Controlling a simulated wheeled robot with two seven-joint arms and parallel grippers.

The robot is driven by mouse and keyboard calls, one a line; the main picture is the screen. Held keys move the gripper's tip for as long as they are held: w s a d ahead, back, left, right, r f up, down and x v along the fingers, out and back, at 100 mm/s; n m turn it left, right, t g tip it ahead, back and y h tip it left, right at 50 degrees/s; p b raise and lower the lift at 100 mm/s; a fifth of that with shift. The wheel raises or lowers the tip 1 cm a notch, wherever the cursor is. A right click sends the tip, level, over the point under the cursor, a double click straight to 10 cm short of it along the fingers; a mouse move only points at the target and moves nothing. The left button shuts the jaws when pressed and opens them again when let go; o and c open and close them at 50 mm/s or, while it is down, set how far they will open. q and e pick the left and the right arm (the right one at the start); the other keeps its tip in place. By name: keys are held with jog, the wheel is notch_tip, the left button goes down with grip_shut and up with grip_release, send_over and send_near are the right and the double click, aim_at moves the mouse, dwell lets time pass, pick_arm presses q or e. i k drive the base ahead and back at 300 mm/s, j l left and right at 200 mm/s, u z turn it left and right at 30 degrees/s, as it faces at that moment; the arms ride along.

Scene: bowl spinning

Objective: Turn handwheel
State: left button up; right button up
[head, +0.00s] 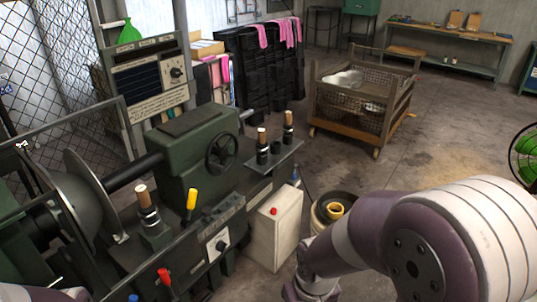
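The handwheel (231,146) is a dark spoked wheel on the front face of the green tailstock housing (176,165) of a spinning lathe. It sits left of the picture's middle, and nothing touches it. My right arm comes in from the lower right, in front of the machine and well below and right of the handwheel. Its gripper is outside the picture. Only a small piece of my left arm shows at the bottom left edge, and its gripper is not visible either.
A pale box with a red button (274,228) and a round bin (330,214) stand right of the machine. A wooden mesh cart (362,102) is behind. Open floor lies right.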

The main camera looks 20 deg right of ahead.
aim_at(222, 153)
jog(key=z, duration=0.25)
jog(key=i+l+z, duration=0.15)
jog(key=i+z, duration=0.6)
jog(key=i, duration=0.15)
